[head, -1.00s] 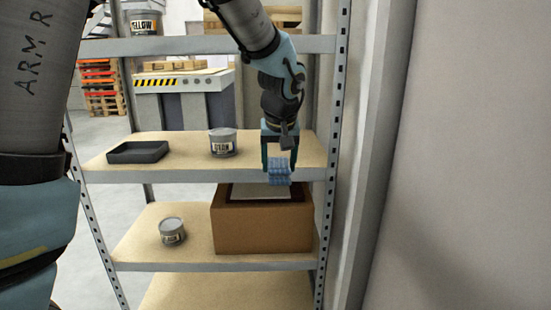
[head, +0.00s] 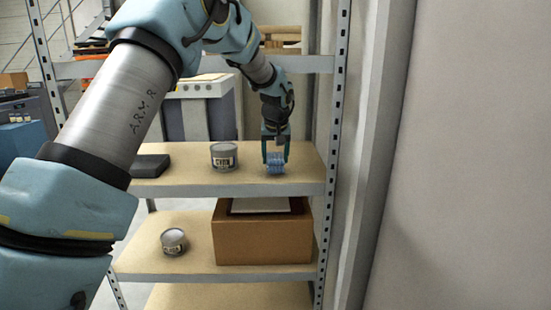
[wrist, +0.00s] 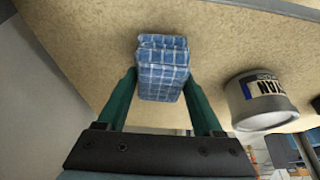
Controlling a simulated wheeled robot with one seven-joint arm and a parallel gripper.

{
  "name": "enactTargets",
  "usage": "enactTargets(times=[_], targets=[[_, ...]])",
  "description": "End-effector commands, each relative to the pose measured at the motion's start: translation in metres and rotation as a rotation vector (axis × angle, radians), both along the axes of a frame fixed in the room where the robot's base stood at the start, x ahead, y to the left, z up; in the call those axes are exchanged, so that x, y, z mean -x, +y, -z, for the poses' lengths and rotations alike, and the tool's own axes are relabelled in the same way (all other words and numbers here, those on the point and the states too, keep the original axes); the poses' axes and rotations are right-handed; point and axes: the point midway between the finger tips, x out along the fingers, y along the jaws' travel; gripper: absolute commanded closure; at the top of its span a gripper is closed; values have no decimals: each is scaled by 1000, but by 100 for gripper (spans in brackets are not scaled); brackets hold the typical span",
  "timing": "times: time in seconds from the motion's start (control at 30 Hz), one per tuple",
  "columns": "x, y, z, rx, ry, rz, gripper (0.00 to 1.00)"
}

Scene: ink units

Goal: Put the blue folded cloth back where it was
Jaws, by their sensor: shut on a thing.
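The blue folded cloth (head: 275,164) is a small checked bundle at the right part of the upper board in the head view. My gripper (head: 276,155) points down and is shut on it, one finger at each side. In the wrist view the cloth (wrist: 162,68) sits between the two green fingertips (wrist: 162,88), over the tan board (wrist: 85,50). It is at or just above the board surface; I cannot tell whether it touches.
A grey can (head: 224,157) stands left of the cloth, and a dark tray (head: 150,165) lies farther left. A rack post (head: 335,130) is close on the right.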

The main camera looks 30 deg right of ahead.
Motion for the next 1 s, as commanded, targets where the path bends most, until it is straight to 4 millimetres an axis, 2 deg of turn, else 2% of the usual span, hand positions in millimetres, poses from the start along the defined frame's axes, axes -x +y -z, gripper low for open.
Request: enactTargets(times=[0.1,0.37,0.4,0.63,0.87,1.0], targets=[[3,1,12,-4,4,2,84],[3,1,13,-3,3,1,84],[3,1,13,-3,3,1,28],[3,1,13,-3,3,1,2],[4,1,13,-3,3,1,2],[6,2,6,-1,2,1,2]])
